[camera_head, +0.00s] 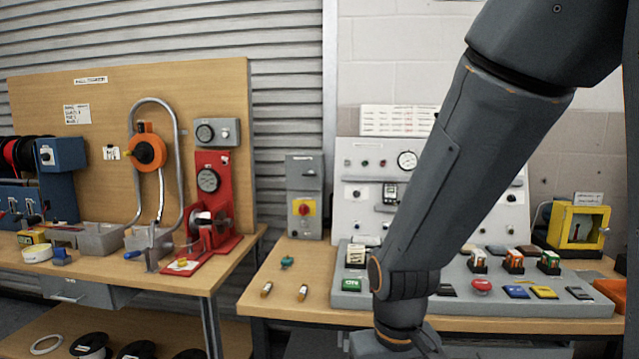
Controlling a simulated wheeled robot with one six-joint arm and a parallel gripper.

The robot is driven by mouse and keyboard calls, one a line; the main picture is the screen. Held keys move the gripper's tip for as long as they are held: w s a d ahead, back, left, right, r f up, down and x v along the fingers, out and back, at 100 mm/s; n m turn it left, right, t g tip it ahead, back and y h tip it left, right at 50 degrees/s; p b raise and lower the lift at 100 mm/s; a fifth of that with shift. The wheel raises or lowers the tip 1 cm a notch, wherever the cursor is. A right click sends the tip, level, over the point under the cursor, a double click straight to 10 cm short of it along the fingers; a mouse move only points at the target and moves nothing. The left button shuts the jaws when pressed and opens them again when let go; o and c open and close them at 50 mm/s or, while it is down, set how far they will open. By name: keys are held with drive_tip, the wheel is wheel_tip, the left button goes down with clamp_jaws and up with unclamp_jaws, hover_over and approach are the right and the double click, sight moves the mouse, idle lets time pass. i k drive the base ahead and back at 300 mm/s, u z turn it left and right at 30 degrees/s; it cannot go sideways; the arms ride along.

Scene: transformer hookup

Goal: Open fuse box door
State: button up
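A grey upright box (305,196) with a red and yellow rotary switch on its front stands at the left back of the right-hand bench; it looks like the fuse box, but I cannot read its label. Its front looks closed. Two small fuse-like cylinders, one on the left (266,289) and one on the right (302,292), lie on the bench in front of it. My arm comes down from the upper right to the bench's front edge, right of the grey box. My gripper is below the picture's lower edge, so its fingers are hidden.
A sloped grey console (400,305) with buttons and a white meter panel (362,160) stand right of the box, partly behind my arm. A yellow-framed box (578,228) stands at far right. The bench before the grey box is mostly clear, with a small green part (287,261).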

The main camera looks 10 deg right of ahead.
sight(297, 165)
drive_tip(key=u, duration=0.1)
drive_tip(key=k, duration=0.2)
drive_tip(key=z, duration=0.5)
drive_tip(key=i, duration=1.05)
drive_tip(key=u, duration=0.7)
drive_tip(key=i, duration=0.85)
drive_tip(key=u, duration=0.2)
